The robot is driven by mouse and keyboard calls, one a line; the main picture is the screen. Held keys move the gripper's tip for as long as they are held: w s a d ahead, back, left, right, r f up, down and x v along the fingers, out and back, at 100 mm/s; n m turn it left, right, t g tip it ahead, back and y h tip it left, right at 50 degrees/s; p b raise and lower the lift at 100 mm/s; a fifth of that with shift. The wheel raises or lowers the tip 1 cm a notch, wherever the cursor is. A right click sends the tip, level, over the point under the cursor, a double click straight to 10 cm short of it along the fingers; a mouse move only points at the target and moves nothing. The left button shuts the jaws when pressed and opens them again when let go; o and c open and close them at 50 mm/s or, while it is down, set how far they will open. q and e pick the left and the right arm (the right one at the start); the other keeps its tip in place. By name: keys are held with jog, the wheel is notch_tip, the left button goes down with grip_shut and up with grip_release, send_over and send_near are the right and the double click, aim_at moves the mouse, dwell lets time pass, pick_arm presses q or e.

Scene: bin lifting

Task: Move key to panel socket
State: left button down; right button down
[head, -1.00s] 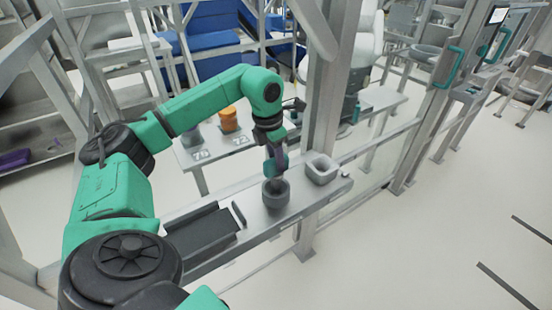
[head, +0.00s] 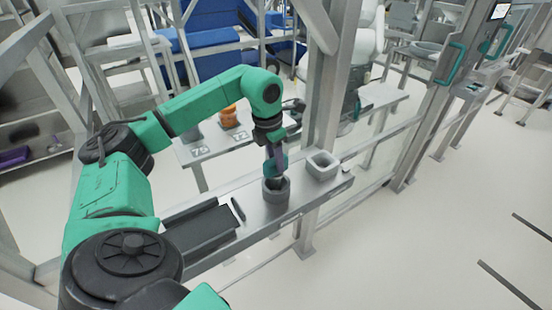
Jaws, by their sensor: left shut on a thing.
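My left gripper (head: 276,168) points straight down at a dark grey round cup-shaped holder (head: 276,191) on the narrow metal bench. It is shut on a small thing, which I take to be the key. The thing is mostly hidden by the fingers and the holder's rim, so its shape and how deep it sits cannot be told. At the far right is a door panel with a small screen (head: 500,12) and teal handles (head: 449,63). I cannot make out clearly which opening is the panel socket. My right gripper is not in view.
A light grey square holder (head: 322,166) stands just right of the round one. A dark tray (head: 205,232) lies to the left on the bench. A metal post (head: 323,105) rises behind. An orange container (head: 229,117) stands on a back table. The floor at right is open.

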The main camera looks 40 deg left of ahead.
pick_arm(q)
jog(key=shift+f+b, duration=0.95)
jog(key=shift+f, duration=0.35)
dwell(0.5)
jog(key=shift+c, duration=2.4)
grip_release()
jog(key=shift+o, duration=0.2)
jog(key=o, duration=0.4)
jog(key=shift+o, duration=0.2)
jog(key=shift+r, duration=0.1)
notch_tip(320, 180, up, 9)
jog(key=p, duration=0.8)
